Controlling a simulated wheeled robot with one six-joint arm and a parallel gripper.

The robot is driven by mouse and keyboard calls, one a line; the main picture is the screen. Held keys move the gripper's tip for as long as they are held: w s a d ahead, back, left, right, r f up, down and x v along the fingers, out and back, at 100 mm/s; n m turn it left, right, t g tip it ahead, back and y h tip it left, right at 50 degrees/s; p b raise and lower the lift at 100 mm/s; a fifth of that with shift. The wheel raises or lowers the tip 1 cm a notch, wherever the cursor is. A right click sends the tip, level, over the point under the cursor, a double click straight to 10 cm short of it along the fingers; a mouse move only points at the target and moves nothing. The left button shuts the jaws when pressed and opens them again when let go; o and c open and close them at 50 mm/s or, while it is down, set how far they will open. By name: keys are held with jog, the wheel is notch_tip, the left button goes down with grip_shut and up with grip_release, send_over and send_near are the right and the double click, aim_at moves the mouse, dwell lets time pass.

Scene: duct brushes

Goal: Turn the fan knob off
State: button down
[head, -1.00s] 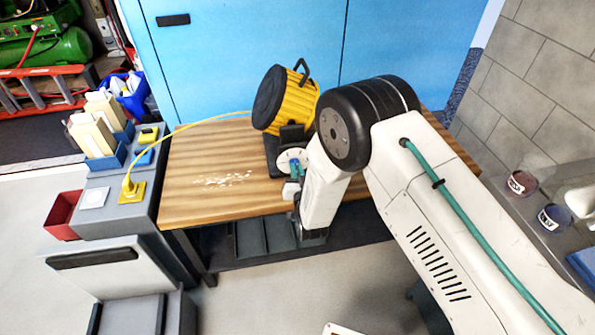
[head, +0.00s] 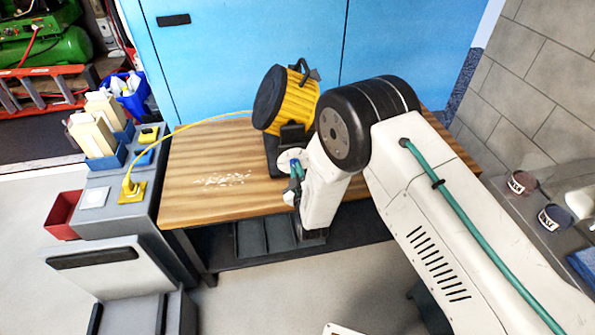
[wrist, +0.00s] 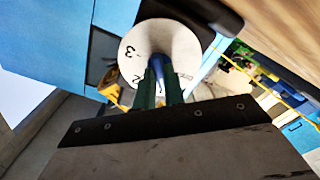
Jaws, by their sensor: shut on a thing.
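The yellow fan (head: 298,103) with a dark round front stands on the wooden table. Its white round dial (head: 287,156) faces my gripper (head: 296,172). In the wrist view the dial (wrist: 165,38) carries black numbers, and a "3" is readable at its left. The blue knob (wrist: 157,68) sits at the lower part of the dial, between the green fingers of my gripper (wrist: 158,78). My gripper is shut on the knob, and the fingers hide much of it and part of the numbering.
The wooden table (head: 205,165) has white scraps (head: 222,180) on its top. A yellow cable (head: 190,126) runs to a yellow socket plate (head: 133,192) on the grey bench at left. Blue cabinets (head: 240,50) stand close behind the fan.

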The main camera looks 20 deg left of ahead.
jog(key=n, duration=0.5)
jog(key=shift+w+n, duration=0.1)
jog(key=shift+n, duration=0.2)
jog(key=shift+d+n, duration=0.1)
jog(key=shift+n, duration=2.1)
jog(key=c, duration=1.5)
grip_release()
jog(key=shift+v, duration=3.85)
